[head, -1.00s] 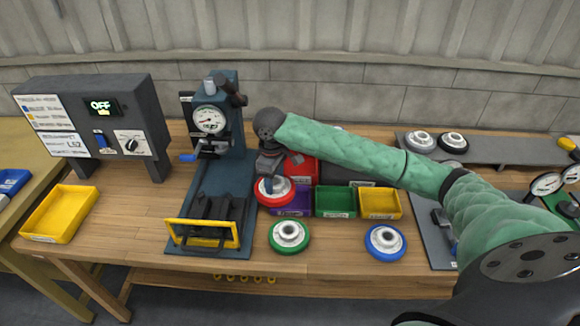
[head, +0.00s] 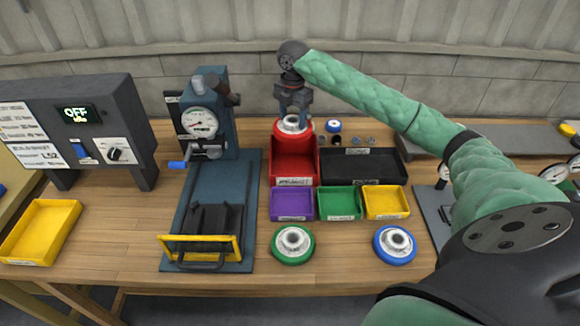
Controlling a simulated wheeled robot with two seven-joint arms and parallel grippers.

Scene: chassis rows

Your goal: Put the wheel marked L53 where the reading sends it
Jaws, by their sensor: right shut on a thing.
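My right gripper (head: 291,108) points down and is shut on a red-rimmed wheel with a pale metal hub (head: 291,127). It holds the wheel over the back part of the red bin (head: 306,172); I cannot tell whether the wheel touches the bin. A green-rimmed wheel (head: 293,244) and a blue-rimmed wheel (head: 395,245) lie at the front of the bench. No wheel marking is legible to me. The press with a dial gauge (head: 201,124) stands left of the bins. The box at the left has a display reading OFF (head: 77,114). My left gripper is not in view.
Purple (head: 292,204), green (head: 340,204) and yellow (head: 386,202) small bins sit before the red bin and a wide black bin (head: 360,167). A yellow tray (head: 40,232) lies at the left. Small parts stand behind the black bin.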

